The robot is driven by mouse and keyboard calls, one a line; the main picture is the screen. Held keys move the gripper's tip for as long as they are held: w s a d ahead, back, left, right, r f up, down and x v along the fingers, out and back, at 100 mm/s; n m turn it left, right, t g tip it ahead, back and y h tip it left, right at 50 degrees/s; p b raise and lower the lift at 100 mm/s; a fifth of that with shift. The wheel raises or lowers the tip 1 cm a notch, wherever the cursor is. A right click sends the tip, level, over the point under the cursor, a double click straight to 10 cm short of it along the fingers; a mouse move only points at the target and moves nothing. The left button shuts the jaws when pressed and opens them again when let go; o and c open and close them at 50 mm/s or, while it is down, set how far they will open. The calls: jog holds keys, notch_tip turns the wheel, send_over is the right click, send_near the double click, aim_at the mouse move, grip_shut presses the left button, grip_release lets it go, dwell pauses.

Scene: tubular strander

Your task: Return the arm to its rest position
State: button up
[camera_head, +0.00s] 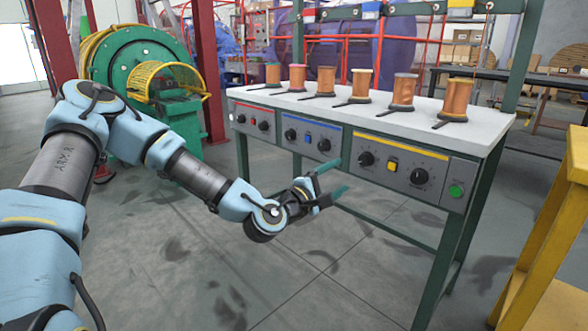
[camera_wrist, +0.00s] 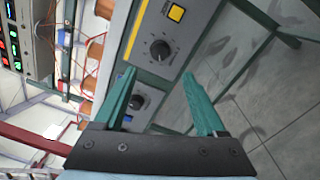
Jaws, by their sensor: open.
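My arm reaches in from the left of the head view, bent at the elbow. My gripper (camera_head: 330,181) is open and empty, with two green fingers, in front of the bench's control panels. In the wrist view the open fingers (camera_wrist: 163,92) point toward a panel with a black knob (camera_wrist: 160,49) and a yellow button (camera_wrist: 176,12). Nothing is between the fingers. I cannot tell whether a fingertip touches the panel.
A bench with a pale top (camera_head: 340,108) carries several copper spools (camera_head: 403,92). Its panels hold knobs and a green button (camera_head: 456,191). A green machine (camera_head: 140,62) stands behind my arm, a yellow stand (camera_head: 550,235) at right. The floor (camera_head: 310,275) below is clear.

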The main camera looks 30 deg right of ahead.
jog(key=w+a+f+m+g+y, duration=0.2)
jog(key=w+a+f+m+y, duration=0.2)
jog(key=a+f+m+y, duration=0.7)
jog(key=w+a+r+n+y, duration=0.1)
jog(key=a+r+y, duration=0.15)
jog(key=a, duration=1.25)
jog(key=w+a+r+n+y, duration=0.1)
jog(key=a+y, duration=0.2)
jog(key=a, duration=1.1)
jog(key=s+a+r+g, duration=0.1)
jog(key=s+a+r, duration=0.4)
jog(key=a, duration=0.3)
notch_tip(320, 180, up, 28)
jog(key=p, duration=2.8)
jog(key=shift+a+n+y, duration=0.3)
jog(key=shift+a+y, duration=0.05)
jog(key=shift+y, duration=0.1)
jog(key=shift+s, duration=0.1)
